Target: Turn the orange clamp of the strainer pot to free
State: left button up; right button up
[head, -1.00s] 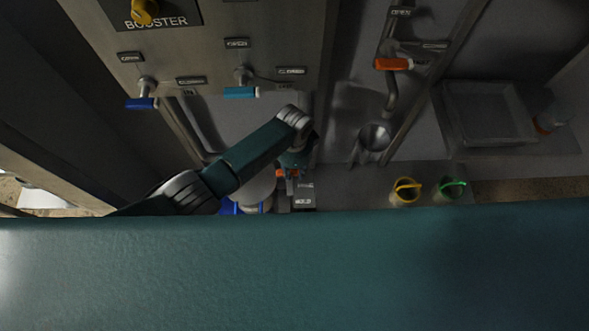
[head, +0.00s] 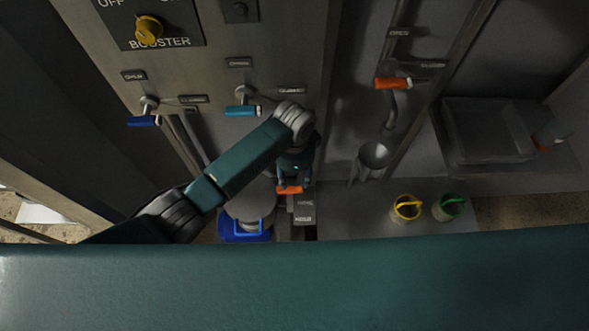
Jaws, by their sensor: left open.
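The orange clamp (head: 289,189) shows low in the middle of the head view, beside small label plates (head: 303,212). My left gripper (head: 291,183) points down at the clamp from above, and its fingers are open close around or just over it. I cannot tell whether they touch it. The strainer pot's body is mostly hidden behind my arm and gripper. My right gripper is not in view.
A blue container (head: 240,230) stands left of the clamp. Yellow (head: 406,208) and green (head: 449,207) handled cans stand on the right. Blue (head: 144,121), teal (head: 242,111) and orange (head: 393,83) valve handles are on the panels. A tray (head: 487,132) is at right.

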pick_arm(q)
notch_tip(320, 180, up, 4)
jog(key=shift+r, duration=0.1)
dwell(0.6)
